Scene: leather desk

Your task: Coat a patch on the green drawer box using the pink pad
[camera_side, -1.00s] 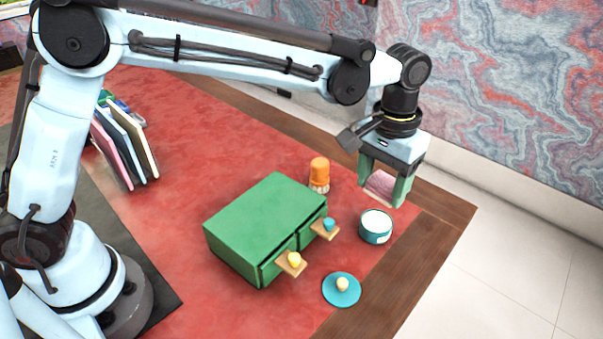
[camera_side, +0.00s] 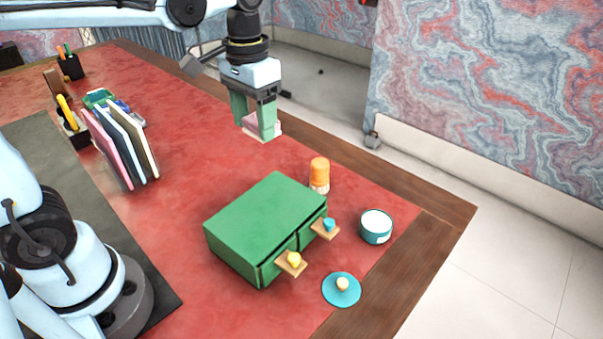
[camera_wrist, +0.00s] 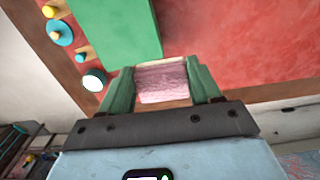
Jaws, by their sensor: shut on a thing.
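The green drawer box (camera_side: 266,218) sits on the red desk top in the side view, with two knobbed drawer fronts, one yellow and one blue, facing lower right. Its green top (camera_wrist: 118,28) also shows in the wrist view. My gripper (camera_side: 255,127) is shut on the pink pad (camera_side: 262,131) and holds it in the air behind the box, apart from it. In the wrist view the pad (camera_wrist: 162,82) sits between the two green fingers. The pad's underside is hidden in the side view.
A teal tin (camera_side: 375,227) with white contents stands right of the box. A teal disc (camera_side: 341,290) with a knob lies in front of it. An orange-topped bottle or brush (camera_side: 319,174) stands close behind the box. Upright books (camera_side: 122,146) stand at left.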

